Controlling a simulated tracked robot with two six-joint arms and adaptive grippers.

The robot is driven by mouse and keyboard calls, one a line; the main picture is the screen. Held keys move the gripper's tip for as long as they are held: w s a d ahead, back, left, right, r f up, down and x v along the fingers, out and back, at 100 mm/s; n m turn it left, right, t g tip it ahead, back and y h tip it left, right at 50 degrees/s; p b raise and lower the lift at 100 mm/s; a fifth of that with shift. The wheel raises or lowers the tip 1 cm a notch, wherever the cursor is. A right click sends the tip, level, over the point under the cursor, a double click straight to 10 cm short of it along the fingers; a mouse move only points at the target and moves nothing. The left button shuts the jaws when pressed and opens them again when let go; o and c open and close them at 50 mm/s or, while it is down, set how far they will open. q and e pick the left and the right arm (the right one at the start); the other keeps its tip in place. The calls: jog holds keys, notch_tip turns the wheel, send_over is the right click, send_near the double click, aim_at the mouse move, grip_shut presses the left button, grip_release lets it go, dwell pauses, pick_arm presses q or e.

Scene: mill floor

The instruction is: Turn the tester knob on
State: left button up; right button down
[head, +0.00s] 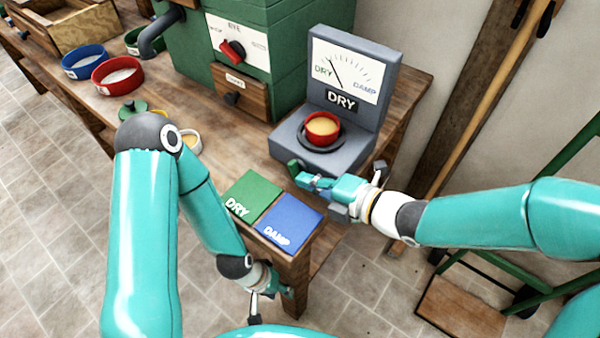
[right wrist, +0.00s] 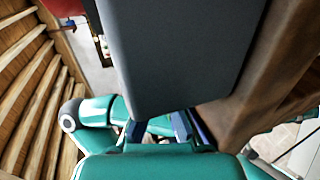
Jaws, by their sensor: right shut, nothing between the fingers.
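The tester (head: 345,85) is a grey block on the bench with a dial marked DRY and DAMP and a label reading DRY. The needle leans to the upper left, nearer the DRY side. A red bowl (head: 322,128) of grain-coloured contents sits on its dark round plate. My right gripper (head: 304,181) is shut and empty, close in front of the tester's lower front edge. A small dark green piece shows beside its fingertips; I cannot tell if it is the knob. In the right wrist view the grey tester wall (right wrist: 185,50) fills the middle. My left gripper (head: 276,290) hangs beside the bench end.
A green DRY card (head: 252,190) and a blue DAMP card (head: 290,218) lie at the bench's near end. A green machine (head: 235,45) with a red switch stands left of the tester. Blue (head: 85,61) and red (head: 118,75) bowls sit farther left. A green trolley stands at right.

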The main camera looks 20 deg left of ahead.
jog(key=shift+a+r+p, duration=0.3)
jog(key=shift+r, duration=0.4)
jog(key=shift+d+r, duration=0.1)
jog(key=shift+r, duration=0.05)
jog(key=f+v, duration=0.1)
jog(key=v, duration=0.7)
